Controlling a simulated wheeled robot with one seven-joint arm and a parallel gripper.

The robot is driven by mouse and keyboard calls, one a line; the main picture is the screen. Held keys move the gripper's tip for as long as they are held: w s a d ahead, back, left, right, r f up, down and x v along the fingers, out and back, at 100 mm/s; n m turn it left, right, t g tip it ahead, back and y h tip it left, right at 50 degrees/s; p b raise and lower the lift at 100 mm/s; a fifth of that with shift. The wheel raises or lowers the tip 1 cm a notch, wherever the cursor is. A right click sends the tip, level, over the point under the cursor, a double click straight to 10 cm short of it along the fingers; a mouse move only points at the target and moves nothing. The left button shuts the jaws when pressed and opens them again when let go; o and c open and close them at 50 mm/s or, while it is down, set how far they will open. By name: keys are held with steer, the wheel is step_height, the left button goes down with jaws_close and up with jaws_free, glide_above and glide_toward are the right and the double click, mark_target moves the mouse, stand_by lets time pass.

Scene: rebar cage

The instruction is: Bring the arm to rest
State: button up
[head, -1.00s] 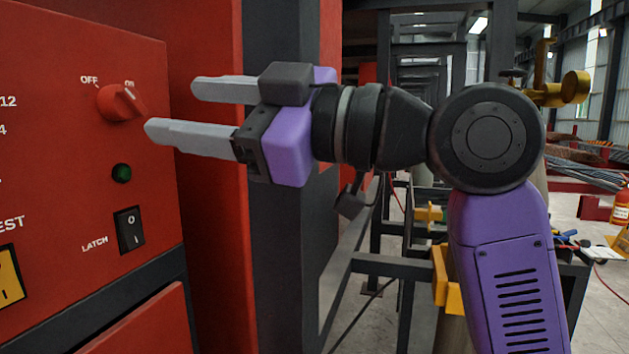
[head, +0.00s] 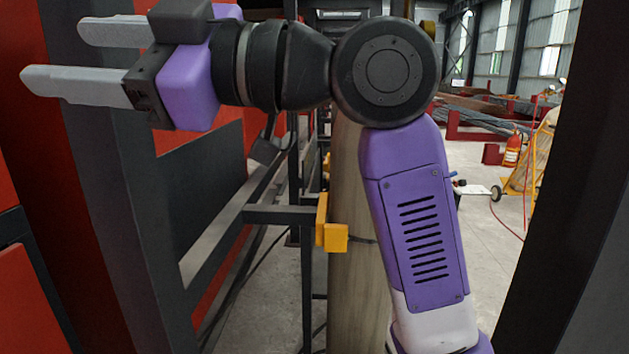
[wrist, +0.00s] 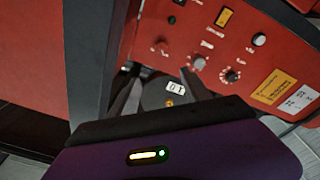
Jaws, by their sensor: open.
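My gripper (head: 78,58) is at the upper left in the head view, at the end of my purple and black arm. Its two grey fingers point left and stand apart, with nothing between them. In the wrist view my gripper (wrist: 168,98) shows dark fingers spread in front of a red control panel (wrist: 215,62). The panel carries knobs, a yellow switch and labels. I cannot tell the exact gap between the fingers and the panel, but no contact shows.
A dark steel post (head: 125,170) stands behind the gripper. Yellow brackets (head: 330,235) sit on a frame behind my arm. A dark post (head: 575,170) rises at the right. A fire extinguisher (head: 512,150) stands farther back on open floor.

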steer(key=w+d+r+m+t+y, duration=0.2)
steer(key=w+d+r+m+t, duration=0.1)
steer(key=d+r+m+t, duration=0.15)
steer(key=w+d+f+m+t+h, duration=0.1)
steer(key=w+d+f+m+t, duration=0.5)
steer(key=f+m+t, duration=0.15)
steer(key=s+d+f+m+t+h+p, duration=0.1)
steer(key=d+f+m+t+h, duration=0.45)
steer(key=d+f, duration=0.35)
steer(key=s+d+f+m+t+h+p, duration=0.1)
steer(key=d+f+m+t+h, duration=0.45)
steer(key=f, duration=0.55)
steer(key=s+d+f+m+g+h, duration=0.25)
steer(key=s+d+f+h, duration=0.45)
steer(key=s+d+f, duration=0.5)
steer(key=s+d+f+g+h+p, duration=0.1)
steer(key=s+f+g, duration=0.2)
steer(key=s, duration=0.9)
steer(key=s+d+f+n+g+h+p, duration=0.1)
steer(key=s+f+g, duration=0.3)
steer(key=s+f, duration=0.5)
steer(key=s+d, duration=0.1)
steer(key=s, duration=0.2)
steer(key=shift+s+f+p, duration=0.2)
steer(key=shift+s+p, duration=0.2)
